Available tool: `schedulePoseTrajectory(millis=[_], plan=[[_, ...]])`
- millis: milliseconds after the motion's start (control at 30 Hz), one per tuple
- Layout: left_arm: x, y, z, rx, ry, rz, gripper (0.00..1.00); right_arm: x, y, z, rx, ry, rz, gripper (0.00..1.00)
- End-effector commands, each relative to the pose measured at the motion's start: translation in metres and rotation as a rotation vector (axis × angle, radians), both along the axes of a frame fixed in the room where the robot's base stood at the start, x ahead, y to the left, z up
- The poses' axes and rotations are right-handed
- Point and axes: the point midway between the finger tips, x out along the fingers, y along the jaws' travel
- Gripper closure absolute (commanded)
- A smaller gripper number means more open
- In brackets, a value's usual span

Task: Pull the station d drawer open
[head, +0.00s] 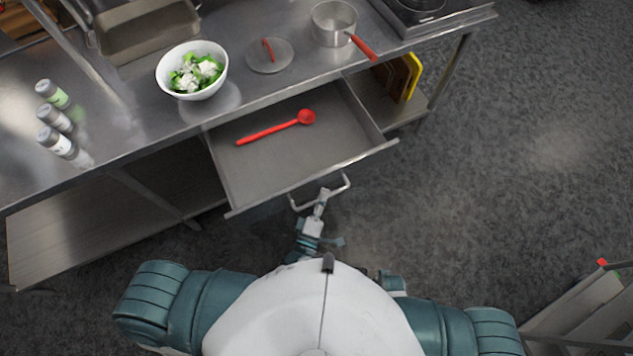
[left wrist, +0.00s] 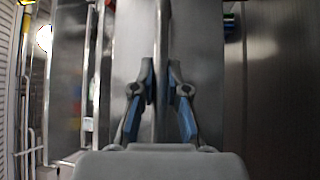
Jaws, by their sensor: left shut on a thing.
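The station d drawer (head: 290,157) stands pulled out from under the steel counter, with a red ladle (head: 276,128) lying inside it. Its bar handle (head: 344,184) runs along the outside of the drawer front. My left gripper (head: 322,196) is at the handle in the head view, shut on it. In the left wrist view the blue-padded fingers (left wrist: 161,82) stand on both sides of the upright-looking handle bar (left wrist: 162,50). My right gripper does not show in either view.
On the steel counter (head: 130,130) are a white salad bowl (head: 192,70), a lid (head: 269,56), a red-handled pot (head: 334,24) and several shakers (head: 57,142). Cutting boards (head: 402,76) stand on the shelf to the right. Grey floor (head: 480,200) is clear at right.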

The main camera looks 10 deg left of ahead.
Motion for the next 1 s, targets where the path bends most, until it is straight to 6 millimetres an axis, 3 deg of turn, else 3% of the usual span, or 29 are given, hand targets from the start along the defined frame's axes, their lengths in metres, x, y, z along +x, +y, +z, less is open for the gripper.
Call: schedulePoseTrajectory(millis=[200,600,633,700,1000], plan=[[-0.0126,-0.0083,-0.0045,0.002,0.011,-0.006,1.00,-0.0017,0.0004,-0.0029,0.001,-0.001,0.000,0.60],[-0.0140,-0.0093,-0.0054,0.004,0.012,-0.005,1.00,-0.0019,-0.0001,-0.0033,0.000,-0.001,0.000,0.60],[-0.0140,-0.0093,-0.0054,0.004,0.012,-0.006,0.80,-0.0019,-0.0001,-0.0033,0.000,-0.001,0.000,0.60],[-0.0138,-0.0093,-0.0051,0.004,0.011,-0.005,0.62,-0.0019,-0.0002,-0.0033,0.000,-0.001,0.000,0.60],[-0.0134,-0.0092,-0.0021,0.001,0.004,-0.003,0.61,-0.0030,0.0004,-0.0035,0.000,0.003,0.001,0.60]])
